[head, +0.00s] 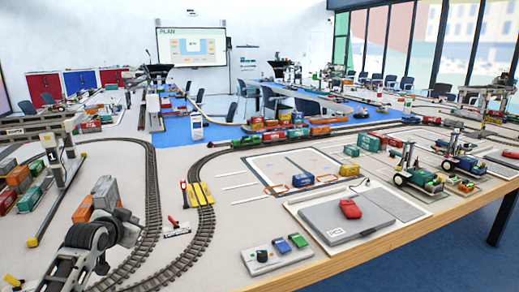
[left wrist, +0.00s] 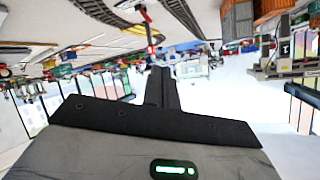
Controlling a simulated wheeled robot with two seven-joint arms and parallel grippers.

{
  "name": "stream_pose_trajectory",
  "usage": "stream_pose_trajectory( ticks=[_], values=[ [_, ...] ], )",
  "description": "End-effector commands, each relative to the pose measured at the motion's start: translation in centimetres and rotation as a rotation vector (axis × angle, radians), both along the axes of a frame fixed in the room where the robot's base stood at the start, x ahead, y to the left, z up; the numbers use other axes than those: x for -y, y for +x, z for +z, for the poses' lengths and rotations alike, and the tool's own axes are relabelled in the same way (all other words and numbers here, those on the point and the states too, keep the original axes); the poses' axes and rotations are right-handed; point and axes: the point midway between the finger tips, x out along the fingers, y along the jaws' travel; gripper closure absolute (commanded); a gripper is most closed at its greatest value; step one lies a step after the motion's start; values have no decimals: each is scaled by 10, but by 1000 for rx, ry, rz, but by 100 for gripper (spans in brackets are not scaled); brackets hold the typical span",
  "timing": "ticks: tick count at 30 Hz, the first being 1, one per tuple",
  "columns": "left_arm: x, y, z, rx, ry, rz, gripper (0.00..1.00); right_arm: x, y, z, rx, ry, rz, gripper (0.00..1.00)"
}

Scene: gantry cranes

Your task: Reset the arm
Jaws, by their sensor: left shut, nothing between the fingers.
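My left arm (head: 92,240) comes in at the lower left of the head view, over the near part of the layout. In the left wrist view my left gripper (left wrist: 161,75) shows as two dark fingers pressed together, with nothing between them. That view is upside down, with the room's wall and windows below and the tracks above. The fingers are clear of the things around them. My right gripper is in neither view.
Curved rail tracks (head: 145,185) run beside my left arm. Stacked containers (head: 105,193) and a gantry crane (head: 55,160) stand close on the left. A laptop-like grey panel (head: 345,217) and a control box (head: 277,256) lie at the right front, near the wooden table edge (head: 410,235).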

Motion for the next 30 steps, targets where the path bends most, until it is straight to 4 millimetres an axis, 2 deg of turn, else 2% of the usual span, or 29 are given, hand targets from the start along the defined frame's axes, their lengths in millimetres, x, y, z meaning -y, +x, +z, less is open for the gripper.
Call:
stream_pose_trajectory(
  ticks=[3, 6, 9, 14, 17, 20, 23, 24, 27, 30],
  values=[
    [-13, 12, 36, 205, -22, 81, 100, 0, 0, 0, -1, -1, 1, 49],
    [-16, 17, 67, 372, -48, 101, 100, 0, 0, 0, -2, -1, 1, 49],
    [4, -2, 26, 318, -61, 73, 100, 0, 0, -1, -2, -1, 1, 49],
    [34, -38, -29, 241, -84, 28, 100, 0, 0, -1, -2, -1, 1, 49],
    [57, -71, -68, 181, -107, -3, 100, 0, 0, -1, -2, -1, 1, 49],
    [85, -117, -110, 107, -142, -35, 100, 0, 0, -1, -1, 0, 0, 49],
    [114, -176, -148, 23, -191, -64, 100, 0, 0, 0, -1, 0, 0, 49],
    [126, -201, -161, -10, -212, -72, 100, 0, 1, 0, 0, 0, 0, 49],
    [151, -262, -183, -90, -268, -86, 100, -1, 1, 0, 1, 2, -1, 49],
    [169, -312, -193, -154, -318, -87, 100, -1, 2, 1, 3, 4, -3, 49]
  ],
)
